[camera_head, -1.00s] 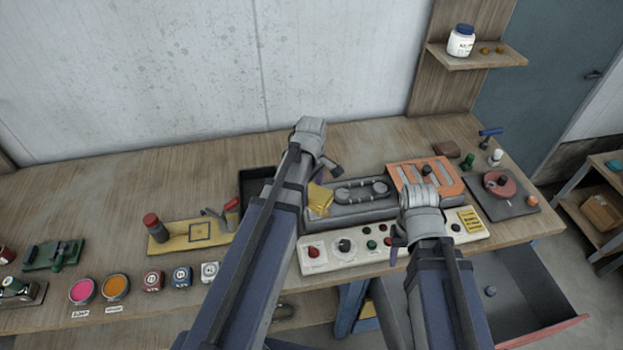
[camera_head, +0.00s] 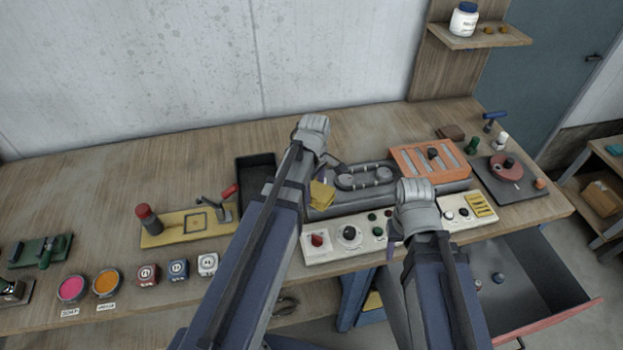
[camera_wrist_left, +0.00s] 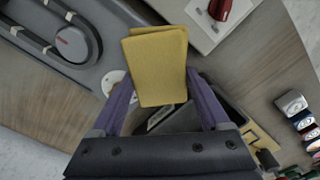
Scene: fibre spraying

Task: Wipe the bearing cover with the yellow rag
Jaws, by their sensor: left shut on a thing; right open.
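The yellow rag (camera_head: 321,195) is a folded pad held between the fingers of my left gripper (camera_wrist_left: 160,105), which is shut on it. In the left wrist view the rag (camera_wrist_left: 158,62) hangs past the fingertips at the edge of the grey machine (camera_wrist_left: 45,65). A pale round disc (camera_wrist_left: 115,78) on the machine, possibly the bearing cover, shows beside the left finger and is partly hidden by it. I cannot tell whether the rag touches the machine. My right gripper (camera_head: 394,234) is open and empty above the control panel, its fingers mostly hidden by its wrist.
The white control panel (camera_head: 316,240) with knobs lies in front of the machine. An orange slotted box (camera_head: 428,158) stands behind right. A black tray (camera_head: 257,172) and a yellow plate with a clamp (camera_head: 180,232) lie left. An open drawer (camera_head: 535,275) juts out at the right.

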